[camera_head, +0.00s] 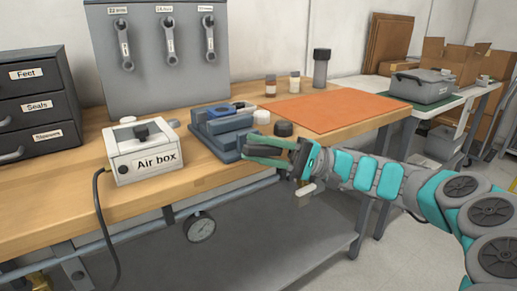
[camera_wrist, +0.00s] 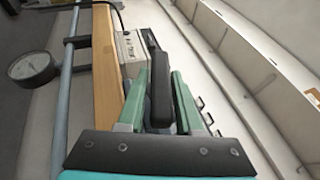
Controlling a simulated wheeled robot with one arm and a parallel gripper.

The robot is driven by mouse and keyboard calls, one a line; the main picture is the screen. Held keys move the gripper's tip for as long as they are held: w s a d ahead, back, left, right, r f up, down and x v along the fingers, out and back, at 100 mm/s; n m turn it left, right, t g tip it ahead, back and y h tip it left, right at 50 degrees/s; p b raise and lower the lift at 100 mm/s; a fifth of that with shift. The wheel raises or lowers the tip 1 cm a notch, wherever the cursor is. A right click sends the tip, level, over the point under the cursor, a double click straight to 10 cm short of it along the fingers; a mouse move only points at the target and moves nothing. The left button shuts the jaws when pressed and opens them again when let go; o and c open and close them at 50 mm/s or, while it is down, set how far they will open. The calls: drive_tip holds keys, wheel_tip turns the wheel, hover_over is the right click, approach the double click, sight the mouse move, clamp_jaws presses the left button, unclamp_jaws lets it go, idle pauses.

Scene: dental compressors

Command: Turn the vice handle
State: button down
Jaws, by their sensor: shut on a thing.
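The blue vice (camera_head: 222,130) stands at the front edge of the wooden bench, just left of my gripper in the head view. My gripper (camera_head: 262,149) reaches in from the right at the vice's front side, its green fingers lying nearly level. In the wrist view my gripper (camera_wrist: 158,90) is shut on a dark, round-ended bar, the vice handle (camera_wrist: 160,100), which lies lengthwise between the two fingers. In the head view the fingers mostly hide the handle.
The Air box (camera_head: 145,155), with a black cable, sits left of the vice. A white cap (camera_head: 261,117) and a black cap (camera_head: 283,129) stand close behind my gripper. An orange mat (camera_head: 325,111) lies to the right. A gauge (camera_head: 201,228) hangs below the bench edge.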

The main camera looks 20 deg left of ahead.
sight(281, 155)
drive_tip(key=shift+m+y, duration=0.3)
drive_tip(key=shift+y, duration=0.2)
drive_tip(key=c, duration=0.7)
unclamp_jaws()
drive_tip(key=shift+b+v, duration=0.5)
drive_tip(key=shift+v, duration=3.45)
